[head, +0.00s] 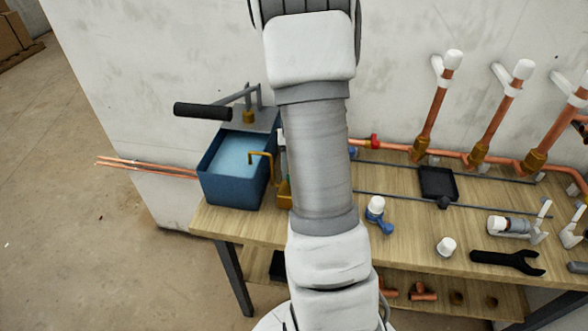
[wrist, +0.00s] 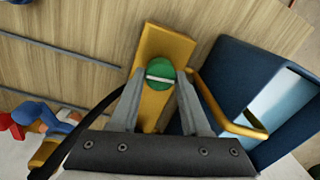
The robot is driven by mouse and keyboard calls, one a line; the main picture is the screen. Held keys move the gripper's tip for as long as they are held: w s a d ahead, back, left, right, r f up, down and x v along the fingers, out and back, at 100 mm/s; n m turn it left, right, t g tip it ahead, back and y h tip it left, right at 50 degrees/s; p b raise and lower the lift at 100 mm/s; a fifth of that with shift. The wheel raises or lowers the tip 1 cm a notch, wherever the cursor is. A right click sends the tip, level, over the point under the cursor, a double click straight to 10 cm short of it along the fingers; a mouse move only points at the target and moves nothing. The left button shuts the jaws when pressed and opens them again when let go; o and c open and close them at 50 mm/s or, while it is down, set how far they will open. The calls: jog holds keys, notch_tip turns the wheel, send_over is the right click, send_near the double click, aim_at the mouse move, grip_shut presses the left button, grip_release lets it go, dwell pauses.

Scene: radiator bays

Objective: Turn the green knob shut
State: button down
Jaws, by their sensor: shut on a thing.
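The green knob (wrist: 160,66) is round with a white line across it, and sits on a yellow-brass block (wrist: 168,45) in the wrist view. The white line lies nearly level in that view. My gripper (wrist: 160,78) is shut on the knob, one finger on each side. A bent brass pipe (wrist: 228,122) runs from beside the knob over the blue tank (wrist: 225,60). In the head view my arm hides the gripper and the knob. There the blue tank (head: 228,188) and the brass pipe (head: 262,155) show left of my arm.
A black-handled lever (head: 203,111) stands over the tank. Copper risers with white caps (head: 437,95) stand along the wall at right. A red fitting (head: 374,141), a black tray (head: 438,184) and a dark wrench (head: 508,261) are on the wooden bench (head: 400,205).

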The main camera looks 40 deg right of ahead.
jog(key=shift+m, duration=0.6)
jog(key=shift+c, duration=1.9)
grip_release()
jog(key=shift+r, duration=0.1)
notch_tip(320, 180, up, 17)
jog(key=p, duration=0.2)
jog(key=shift+s+d+r, duration=0.15)
jog(key=shift+s+d, duration=0.05)
jog(key=shift+d, duration=0.05)
